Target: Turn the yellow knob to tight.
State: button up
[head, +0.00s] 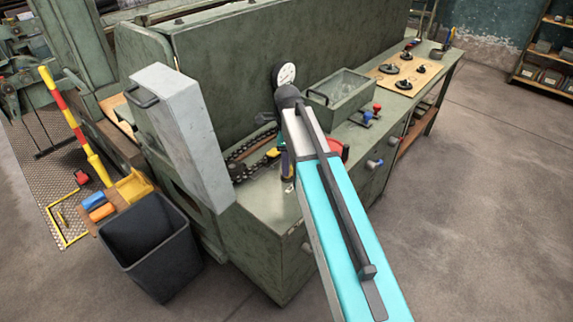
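A small yellow part (272,153), possibly the yellow knob, shows on the green bench just left of my arm. It is too small and too covered to tell its shape or how it is turned. My arm reaches in from the bottom right, over the bench. Its dark end (288,97) is just below a white round dial (286,74). My gripper's fingers cannot be made out; the arm hides what is beneath and behind it. I cannot tell whether anything touches the yellow part.
A grey upright box with a handle (185,130) stands left of the arm. A dark chain (245,150) lies between them. A black bin (150,245) stands on the floor at left. The right floor is clear.

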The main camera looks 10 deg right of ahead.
jog(key=shift+f, duration=1.05)
jog(key=shift+c, duration=0.4)
jog(key=c, duration=1)
jog(key=shift+o, duration=0.2)
jog(key=shift+a, duration=0.2)
jog(key=shift+d, duration=0.1)
